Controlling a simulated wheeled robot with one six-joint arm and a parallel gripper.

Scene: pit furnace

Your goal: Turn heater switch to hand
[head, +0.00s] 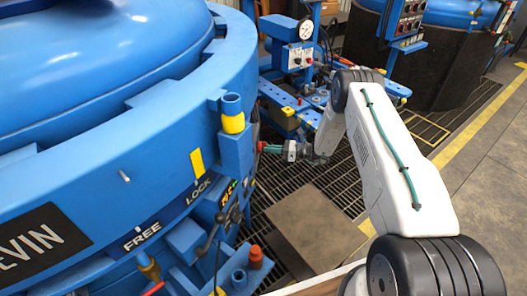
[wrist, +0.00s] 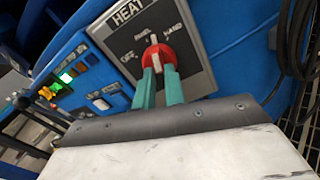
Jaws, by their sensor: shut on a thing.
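The heater switch (wrist: 157,53) is a red rotary knob with a white pointer bar, on a dark grey plate (wrist: 197,83) marked HEAT, with the rest of that word cut off. The labels around the knob read OFF, PANEL and HAND. The white bar's upper end points up, about between PANEL and HAND. My gripper (wrist: 159,72) has its two teal fingers closed on the sides of the red knob from below in the wrist view. In the head view my gripper (head: 269,149) reaches left to the side of the blue furnace; the switch plate is hidden there.
The blue furnace (head: 100,110) with a FREE/LOCK label fills the left. Lit buttons (wrist: 65,77) sit left of the switch; black cables (wrist: 298,45) hang at right. Blue pipework with a gauge (head: 306,29) stands behind. Floor grating (head: 340,185) lies below my arm.

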